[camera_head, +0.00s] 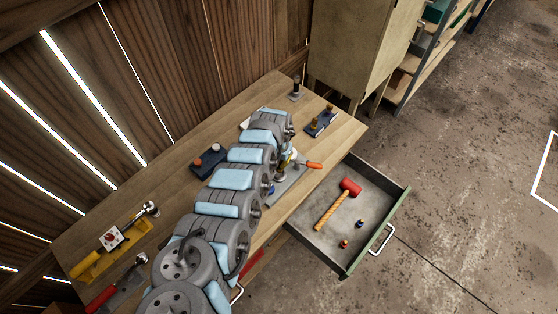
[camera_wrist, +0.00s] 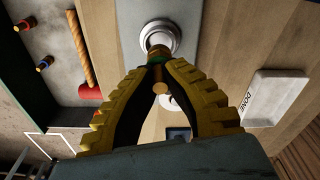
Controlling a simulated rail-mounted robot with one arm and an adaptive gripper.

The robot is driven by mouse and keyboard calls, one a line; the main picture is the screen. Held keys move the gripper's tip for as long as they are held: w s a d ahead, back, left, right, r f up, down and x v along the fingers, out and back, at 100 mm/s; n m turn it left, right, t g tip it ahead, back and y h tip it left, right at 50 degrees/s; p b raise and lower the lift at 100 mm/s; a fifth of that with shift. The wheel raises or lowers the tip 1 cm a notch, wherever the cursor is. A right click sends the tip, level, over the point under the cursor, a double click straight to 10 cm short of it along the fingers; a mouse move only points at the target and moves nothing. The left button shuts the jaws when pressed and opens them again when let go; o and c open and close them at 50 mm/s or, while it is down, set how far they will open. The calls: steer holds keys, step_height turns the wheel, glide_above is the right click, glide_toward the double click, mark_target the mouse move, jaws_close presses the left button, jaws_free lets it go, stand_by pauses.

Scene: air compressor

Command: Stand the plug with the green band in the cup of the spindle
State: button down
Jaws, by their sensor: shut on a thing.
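My gripper (camera_wrist: 158,66) is shut on a plug (camera_wrist: 158,50) with a green band, seen from above in the wrist view. The plug's lower end overlaps the round pale metal cup of the spindle (camera_wrist: 149,28), which stands on a grey plate (camera_wrist: 193,15). I cannot tell whether the plug's end is inside the cup or just above it. In the head view my gripper (camera_head: 288,158) is at the bench's right edge, partly hidden by my arm, over the grey plate (camera_head: 287,192).
An open drawer (camera_head: 300,222) holds a red-headed hammer (camera_head: 350,187) and two small plugs, one blue-banded (camera_head: 361,224), one red-banded (camera_head: 344,243). A white tray marked DONE (camera_wrist: 268,92) lies on the bench. A dark block (camera_head: 321,123) holds brown-topped pieces. An orange handle (camera_head: 313,165) sticks out nearby.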

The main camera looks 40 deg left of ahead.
steer(key=shift+f+b, duration=0.45)
steer(key=shift+f, duration=0.45)
steer(key=shift+p, duration=0.55)
stand_by(1.1)
steer(key=shift+f+b, duration=0.9)
steer(key=shift+f, duration=0.1)
stand_by(0.4)
steer(key=c, duration=1.2)
jaws_free()
steer(key=shift+o, duration=0.2)
steer(key=shift+r, duration=0.1)
